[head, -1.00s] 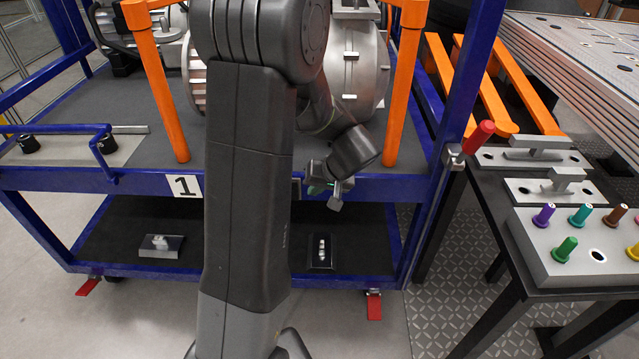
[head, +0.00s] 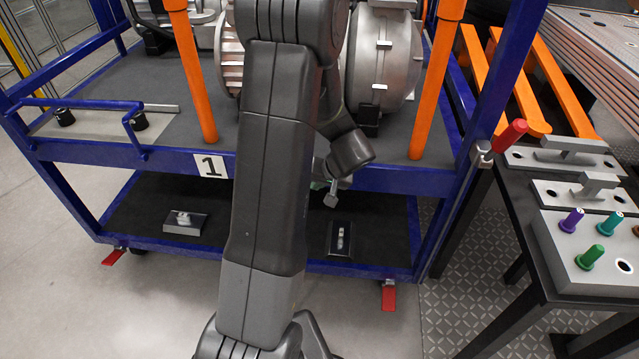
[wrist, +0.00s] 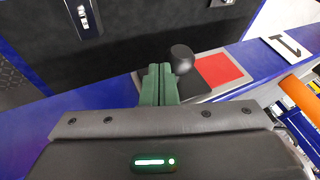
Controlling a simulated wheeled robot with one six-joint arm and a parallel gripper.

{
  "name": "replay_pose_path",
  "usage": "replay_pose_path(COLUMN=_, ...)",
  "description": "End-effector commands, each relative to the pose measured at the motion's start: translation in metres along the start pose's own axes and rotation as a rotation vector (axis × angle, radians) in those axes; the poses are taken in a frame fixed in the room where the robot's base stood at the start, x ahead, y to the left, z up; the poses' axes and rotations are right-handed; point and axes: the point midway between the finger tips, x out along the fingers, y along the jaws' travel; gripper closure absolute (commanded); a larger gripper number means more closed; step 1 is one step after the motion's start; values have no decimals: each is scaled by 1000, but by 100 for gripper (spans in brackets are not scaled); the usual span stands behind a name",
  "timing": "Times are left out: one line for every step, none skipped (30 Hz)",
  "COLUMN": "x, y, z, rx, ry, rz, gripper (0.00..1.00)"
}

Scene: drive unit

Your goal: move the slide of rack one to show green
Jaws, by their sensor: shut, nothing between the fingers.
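Rack one's slide has a round black knob (wrist: 181,58) on a silver plate in the blue frame rail. A red square (wrist: 219,69) shows just right of the knob in the wrist view; no green field is visible there. My gripper (wrist: 160,72) has its two green fingers together, with nothing between them. The fingers are just left of the knob in the wrist view, very close; I cannot tell if they touch it. They cover part of the plate. In the head view my arm hides the slide. The number 1 label (head: 211,165) marks the rack.
Orange posts (head: 425,95) and machine parts (head: 380,60) stand on the rack above the rail. A lower shelf (head: 290,225) holds small metal blocks. At right, a red-handled lever (head: 510,134) and a table with coloured pegs (head: 589,257) stand close by.

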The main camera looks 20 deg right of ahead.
Motion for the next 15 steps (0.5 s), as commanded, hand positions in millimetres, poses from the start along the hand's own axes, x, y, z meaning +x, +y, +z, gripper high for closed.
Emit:
replay_pose_path(x=3, y=-4, z=0, rx=-3, ry=-1, rz=-1, gripper=100)
replay_pose_path(x=6, y=-8, z=0, rx=-4, ry=-1, rz=-1, gripper=100)
replay_pose_path(x=9, y=-13, z=1, rx=-5, ry=-1, rz=-1, gripper=100)
replay_pose_path(x=12, y=-18, z=1, rx=-6, ry=-1, rz=-1, gripper=100)
replay_pose_path(x=14, y=-24, z=1, rx=-7, ry=-1, rz=-1, gripper=100)
replay_pose_path(x=18, y=-32, z=1, rx=-8, ry=-1, rz=-2, gripper=100)
replay_pose_path(x=20, y=-37, z=1, rx=-8, ry=-1, rz=-2, gripper=100)
replay_pose_path(x=23, y=-42, z=1, rx=-7, ry=-1, rz=-1, gripper=100)
replay_pose_path(x=26, y=-49, z=1, rx=-7, ry=-1, rz=-1, gripper=100)
replay_pose_path(x=27, y=-54, z=1, rx=-6, ry=-2, rz=-2, gripper=100)
replay_pose_path(x=29, y=-59, z=1, rx=-6, ry=-2, rz=-2, gripper=100)
replay_pose_path(x=31, y=-64, z=1, rx=-4, ry=-1, rz=-1, gripper=100)
replay_pose_path(x=32, y=-68, z=1, rx=-5, ry=-1, rz=-1, gripper=100)
replay_pose_path(x=34, y=-70, z=1, rx=-4, ry=-1, rz=-1, gripper=100)
replay_pose_path(x=35, y=-74, z=1, rx=-3, ry=-1, rz=-1, gripper=100)
